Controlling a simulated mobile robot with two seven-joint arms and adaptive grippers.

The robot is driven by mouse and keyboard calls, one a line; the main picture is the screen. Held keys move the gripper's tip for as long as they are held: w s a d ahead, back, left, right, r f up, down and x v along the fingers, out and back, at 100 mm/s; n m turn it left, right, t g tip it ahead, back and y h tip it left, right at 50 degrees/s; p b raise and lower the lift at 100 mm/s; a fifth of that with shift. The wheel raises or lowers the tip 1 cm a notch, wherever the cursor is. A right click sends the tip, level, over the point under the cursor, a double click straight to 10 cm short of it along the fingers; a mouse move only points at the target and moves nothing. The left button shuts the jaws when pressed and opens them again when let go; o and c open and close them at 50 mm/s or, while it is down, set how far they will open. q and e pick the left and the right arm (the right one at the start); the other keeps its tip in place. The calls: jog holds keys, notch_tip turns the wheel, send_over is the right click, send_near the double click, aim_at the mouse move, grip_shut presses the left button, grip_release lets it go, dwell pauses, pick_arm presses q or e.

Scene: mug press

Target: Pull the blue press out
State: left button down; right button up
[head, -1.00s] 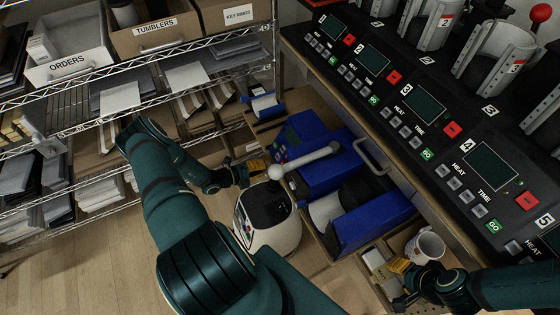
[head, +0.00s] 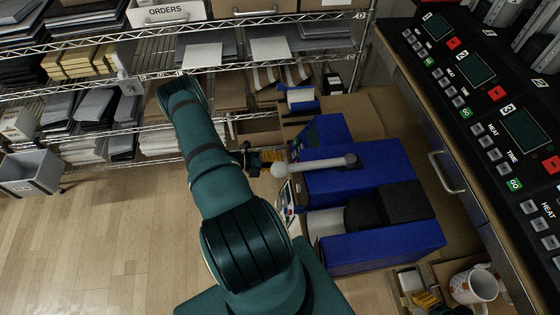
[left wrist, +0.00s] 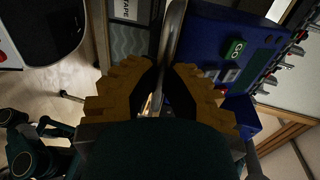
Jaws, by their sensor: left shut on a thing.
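The blue press (head: 365,165) sits low beside the counter, with a grey lever (head: 320,164) ending in a white ball across its top. Its blue body with a green GO button (left wrist: 235,50) fills the right of the left wrist view. My left gripper (head: 268,157) is at the press's left side, near its control panel. In the left wrist view, the yellow fingers (left wrist: 160,88) are shut around a thin pale metal bar (left wrist: 172,38); the fingers hide where it attaches. My right gripper (head: 428,299) shows only partly at the bottom edge, left of a mug.
The counter (head: 490,130) with numbered control panels runs along the right. Wire shelves (head: 130,78) with bins and papers stand at the back left. A white patterned mug (head: 474,286) is at bottom right. Wooden floor (head: 110,230) is clear at left.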

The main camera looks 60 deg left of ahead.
pick_arm(q)
jog(key=shift+w, duration=0.15)
jog(key=c, duration=1)
grip_release()
jog(key=shift+c, duration=0.2)
jog(key=v, duration=1.2)
